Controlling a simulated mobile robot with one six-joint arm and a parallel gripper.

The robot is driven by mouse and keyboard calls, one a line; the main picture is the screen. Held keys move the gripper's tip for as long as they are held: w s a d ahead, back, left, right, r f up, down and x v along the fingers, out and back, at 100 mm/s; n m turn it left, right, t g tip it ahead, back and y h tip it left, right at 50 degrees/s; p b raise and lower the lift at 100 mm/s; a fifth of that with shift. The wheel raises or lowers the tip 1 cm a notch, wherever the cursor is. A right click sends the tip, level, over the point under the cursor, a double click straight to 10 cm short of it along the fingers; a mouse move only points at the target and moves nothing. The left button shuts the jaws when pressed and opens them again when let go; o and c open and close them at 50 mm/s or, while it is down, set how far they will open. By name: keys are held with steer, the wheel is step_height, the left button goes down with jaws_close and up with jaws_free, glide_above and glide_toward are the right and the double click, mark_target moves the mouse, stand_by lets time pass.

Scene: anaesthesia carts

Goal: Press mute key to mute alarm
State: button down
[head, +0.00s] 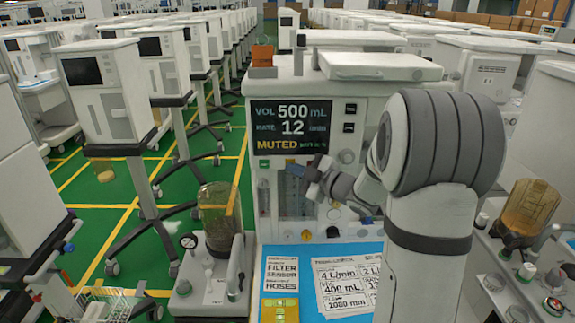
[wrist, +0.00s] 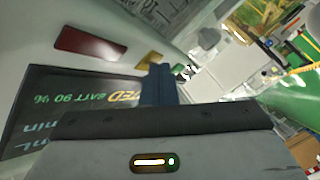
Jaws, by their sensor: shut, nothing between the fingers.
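The machine's screen (head: 291,128) reads VOL 500 mL, RATE 12 and, in yellow, MUTED. It also shows upside down in the wrist view (wrist: 60,110). Two small dark keys, an upper one (head: 351,108) and a lower one (head: 348,127), sit right of the screen; I cannot tell which is the mute key. My gripper (head: 318,168) is shut and empty, in front of the panel near the screen's lower right corner. Its dark fingers (wrist: 159,84) overlap the screen's edge in the wrist view. A yellow patch (wrist: 149,59) lies just beyond them; contact cannot be told.
A dark red rectangle (wrist: 90,43) is on the panel in the wrist view. A blue work surface (head: 300,250) with printed cards (head: 343,287) lies below. Rows of carts fill the back.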

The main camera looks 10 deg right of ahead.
steer(key=shift+s, duration=0.1)
steer(key=shift+s+a+b, duration=0.15)
steer(key=shift+s+b, duration=0.2)
steer(key=shift+s, duration=0.4)
steer(key=shift+s+a+b, duration=0.25)
steer(key=shift+s+b, duration=0.1)
steer(key=shift+s, duration=0.9)
steer(key=shift+s+a+b, duration=0.25)
steer(key=shift+s+b, duration=0.05)
steer(key=shift+s, duration=0.9)
